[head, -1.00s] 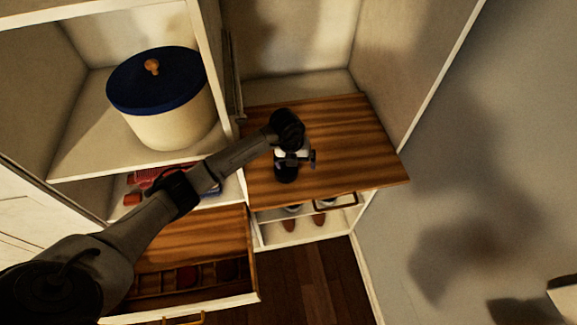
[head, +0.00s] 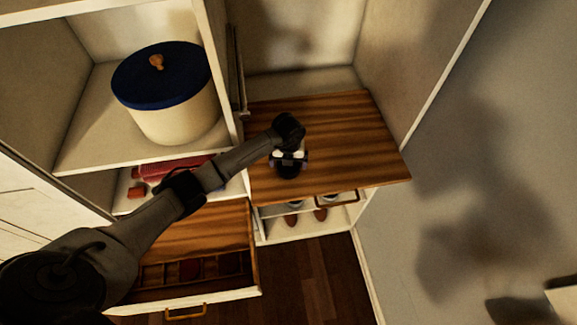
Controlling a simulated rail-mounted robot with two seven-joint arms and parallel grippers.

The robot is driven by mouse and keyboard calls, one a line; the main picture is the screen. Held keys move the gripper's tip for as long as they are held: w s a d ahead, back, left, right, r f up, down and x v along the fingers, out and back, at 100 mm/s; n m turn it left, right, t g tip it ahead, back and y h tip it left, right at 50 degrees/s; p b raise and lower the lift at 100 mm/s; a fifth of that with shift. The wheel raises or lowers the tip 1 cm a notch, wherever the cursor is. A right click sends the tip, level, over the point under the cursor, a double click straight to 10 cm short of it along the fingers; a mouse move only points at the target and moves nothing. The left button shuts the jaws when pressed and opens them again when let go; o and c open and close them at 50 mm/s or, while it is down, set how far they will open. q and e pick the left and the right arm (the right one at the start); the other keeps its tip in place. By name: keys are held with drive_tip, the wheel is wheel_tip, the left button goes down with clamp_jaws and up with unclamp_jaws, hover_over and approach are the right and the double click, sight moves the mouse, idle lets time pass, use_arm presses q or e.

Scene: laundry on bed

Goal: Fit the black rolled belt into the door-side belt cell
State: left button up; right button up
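My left gripper (head: 289,158) is over the wooden pull-out top (head: 350,150), pointing down, its arm coming in from the lower left. A small black round thing (head: 288,172), perhaps the black rolled belt, shows right at its fingers. The gripper hides part of it, and I cannot tell whether the fingers hold it. The open drawer (head: 247,294) at lower left has a row of divided cells. One cell holds a dark reddish-brown roll (head: 190,268); the others are shadowed, and my arm covers the drawer's left part. My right gripper is out of view.
A cream box with a blue lid (head: 160,75) stands on the left shelf. Red folded items (head: 178,170) lie on the shelf below it. Shoes (head: 320,214) sit under the wooden top. The top is clear right of my gripper.

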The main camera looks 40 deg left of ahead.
use_arm(q)
drive_tip(key=shift+c, duration=0.3)
drive_tip(key=c, duration=0.7)
drive_tip(key=shift+c, duration=0.8)
drive_tip(key=shift+r, duration=0.15)
